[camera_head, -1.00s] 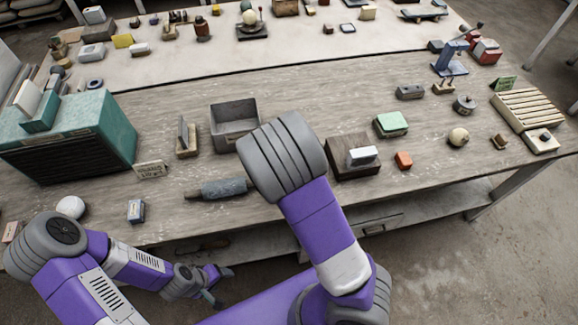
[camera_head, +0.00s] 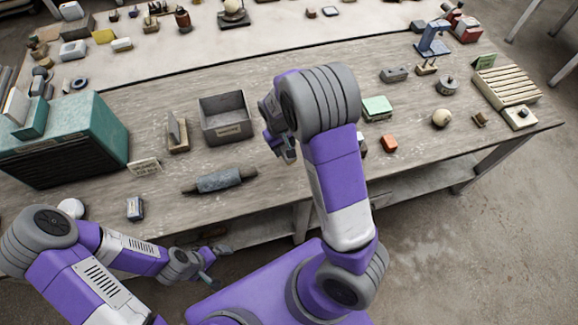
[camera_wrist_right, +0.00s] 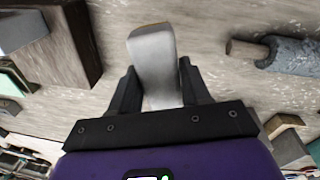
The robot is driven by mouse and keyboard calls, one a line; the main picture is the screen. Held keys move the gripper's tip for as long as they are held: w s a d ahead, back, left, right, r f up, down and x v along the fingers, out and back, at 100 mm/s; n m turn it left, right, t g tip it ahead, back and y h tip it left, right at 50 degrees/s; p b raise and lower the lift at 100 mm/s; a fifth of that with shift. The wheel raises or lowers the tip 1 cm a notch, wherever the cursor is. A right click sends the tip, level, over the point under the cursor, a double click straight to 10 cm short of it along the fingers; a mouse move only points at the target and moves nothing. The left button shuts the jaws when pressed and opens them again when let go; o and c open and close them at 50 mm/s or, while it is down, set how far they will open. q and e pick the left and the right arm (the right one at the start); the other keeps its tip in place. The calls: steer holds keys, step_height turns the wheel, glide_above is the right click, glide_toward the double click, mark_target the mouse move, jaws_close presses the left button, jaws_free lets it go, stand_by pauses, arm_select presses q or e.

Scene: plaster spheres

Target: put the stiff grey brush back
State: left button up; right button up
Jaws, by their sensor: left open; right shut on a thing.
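My right gripper (camera_wrist_right: 155,90) is shut on a pale grey, block-like piece with a tan far edge, which looks like the stiff grey brush (camera_wrist_right: 153,60). It is held above the table, and its lower end is hidden between the fingers. In the head view the right gripper (camera_head: 287,152) shows partly behind my forearm, just right of the grey bin; the brush there is too small to make out clearly. My left gripper (camera_head: 214,266) is open and empty, low in front of the table's near edge.
A grey open bin (camera_head: 226,132) and a grey roller (camera_head: 220,180) lie left of the right gripper. A teal cabinet (camera_head: 85,130) stands left.

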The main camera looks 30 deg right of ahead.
steer(key=shift+s+d+r+m+y, duration=0.2)
steer(key=shift+s+r+m+y, duration=0.15)
steer(key=shift+m, duration=0.25)
steer(key=shift+s+d+r+m+y, duration=0.2)
steer(key=shift+r+m, duration=0.25)
steer(key=shift+m, duration=0.15)
steer(key=shift+s+f, duration=0.15)
step_height(320, 180, down, 10)
steer(key=shift+r+b, duration=0.15)
steer(key=shift+b, duration=0.3)
steer(key=shift+r, duration=0.1)
steer(key=o, duration=1.1)
steer(key=r, duration=0.4)
steer(key=r+p, duration=0.1)
steer(key=r, duration=0.7)
steer(key=shift+s+p, duration=0.3)
steer(key=shift+p, duration=0.1)
